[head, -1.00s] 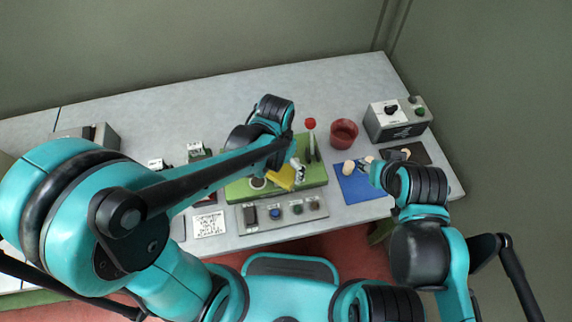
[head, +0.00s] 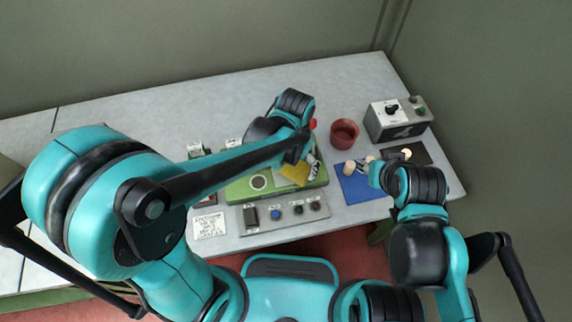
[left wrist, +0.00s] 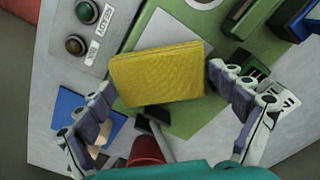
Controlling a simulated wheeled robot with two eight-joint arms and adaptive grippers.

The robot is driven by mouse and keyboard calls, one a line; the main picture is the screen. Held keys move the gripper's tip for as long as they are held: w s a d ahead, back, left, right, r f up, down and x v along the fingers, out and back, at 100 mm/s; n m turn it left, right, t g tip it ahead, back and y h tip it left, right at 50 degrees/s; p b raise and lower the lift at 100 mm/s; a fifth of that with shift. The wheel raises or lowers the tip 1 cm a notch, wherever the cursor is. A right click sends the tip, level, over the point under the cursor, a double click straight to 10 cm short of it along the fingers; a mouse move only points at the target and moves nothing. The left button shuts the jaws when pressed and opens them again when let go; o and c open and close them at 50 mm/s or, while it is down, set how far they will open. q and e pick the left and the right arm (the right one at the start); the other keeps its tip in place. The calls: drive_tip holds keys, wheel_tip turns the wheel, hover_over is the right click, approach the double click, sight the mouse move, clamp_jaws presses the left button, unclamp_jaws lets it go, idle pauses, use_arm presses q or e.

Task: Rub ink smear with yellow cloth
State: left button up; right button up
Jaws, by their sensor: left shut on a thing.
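The yellow cloth (head: 294,174) is over the right part of the green board (head: 235,192). My left gripper (head: 306,166) is shut on the cloth, which also shows as a thick yellow pad between its fingers in the left wrist view (left wrist: 158,76). A pale grey plate (left wrist: 170,38) on the board lies partly under the cloth. No ink smear can be made out; the cloth and gripper cover part of the plate. My right gripper (head: 374,174) is over the blue mat (head: 362,190), close to cork stoppers (head: 349,168); its fingers are too small to read.
A red cup (head: 344,132) stands behind the blue mat, near the left gripper. A grey control box (head: 392,122) stands at the back right. A button panel (head: 285,212) lies in front of the board, with a written card (head: 209,226) to its left.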

use_arm(q)
drive_tip(key=shift+w+d+f, duration=0.1)
drive_tip(key=shift+w+d, duration=0.15)
drive_tip(key=shift+d, duration=0.75)
drive_tip(key=shift+r+p, duration=2.25)
drive_tip(key=shift+r, duration=0.8)
wheel_tip(320, 180, up, 3)
drive_tip(key=shift+r+p, duration=0.1)
drive_tip(key=shift+p, duration=1.15)
